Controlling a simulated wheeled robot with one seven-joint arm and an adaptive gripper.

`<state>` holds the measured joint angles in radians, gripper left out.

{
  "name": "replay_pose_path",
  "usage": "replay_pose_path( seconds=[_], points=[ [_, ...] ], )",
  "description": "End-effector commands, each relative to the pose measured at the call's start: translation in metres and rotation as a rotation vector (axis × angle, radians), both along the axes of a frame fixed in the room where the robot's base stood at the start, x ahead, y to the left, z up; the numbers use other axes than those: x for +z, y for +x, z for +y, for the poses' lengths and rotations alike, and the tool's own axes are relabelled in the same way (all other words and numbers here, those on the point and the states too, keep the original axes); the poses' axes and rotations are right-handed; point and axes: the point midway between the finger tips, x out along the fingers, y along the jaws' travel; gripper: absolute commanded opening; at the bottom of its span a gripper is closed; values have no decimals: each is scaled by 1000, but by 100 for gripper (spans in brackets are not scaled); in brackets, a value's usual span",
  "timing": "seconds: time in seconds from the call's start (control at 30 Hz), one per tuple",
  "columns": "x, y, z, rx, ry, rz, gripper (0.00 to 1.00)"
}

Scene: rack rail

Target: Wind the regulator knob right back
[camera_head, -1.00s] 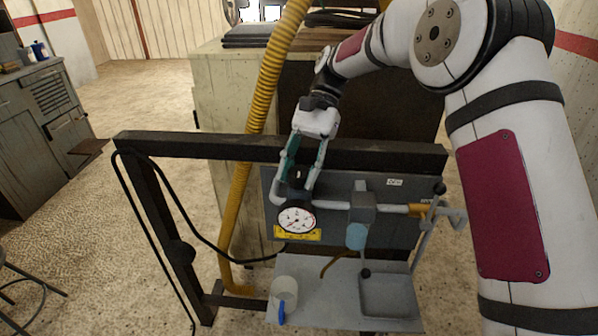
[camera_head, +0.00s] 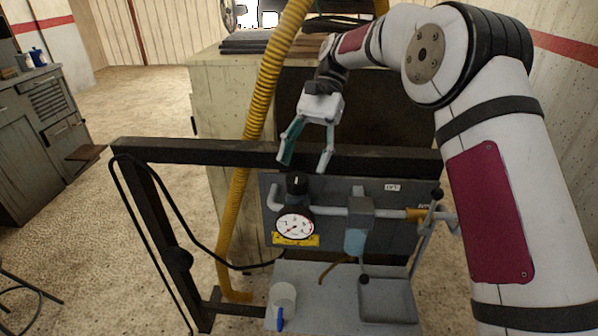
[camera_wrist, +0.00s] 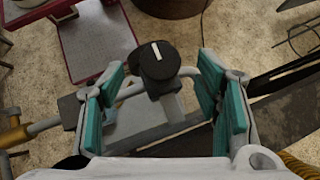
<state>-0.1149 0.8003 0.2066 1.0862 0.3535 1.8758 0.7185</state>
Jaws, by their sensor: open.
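The regulator knob (camera_head: 297,183) is a black cap with a white line, on top of the regulator above a round white gauge (camera_head: 295,226). In the wrist view the knob (camera_wrist: 157,62) lies ahead of the fingers, between their lines, with its white mark showing. My gripper (camera_head: 306,167) is open and empty, with teal pads on its fingers. In the head view its fingertips are a little above the knob, apart from it. In the wrist view the open fingers (camera_wrist: 160,85) stand wide to either side of the knob's line.
A grey pipe runs right from the regulator to a filter block with a blue bowl (camera_head: 355,242) and a yellow valve (camera_head: 417,214). A dark rail (camera_head: 200,150) passes behind my gripper. A white cup (camera_head: 284,294) and a grey tray (camera_head: 388,300) sit on the shelf below.

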Motion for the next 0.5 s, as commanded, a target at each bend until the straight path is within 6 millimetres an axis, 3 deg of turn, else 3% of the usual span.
replay_pose_path(
  seconds=[0.2,0.5],
  points=[
    [15,15,-6,-1,0,-1,58],
    [20,19,-8,0,-1,1,58]
  ],
)
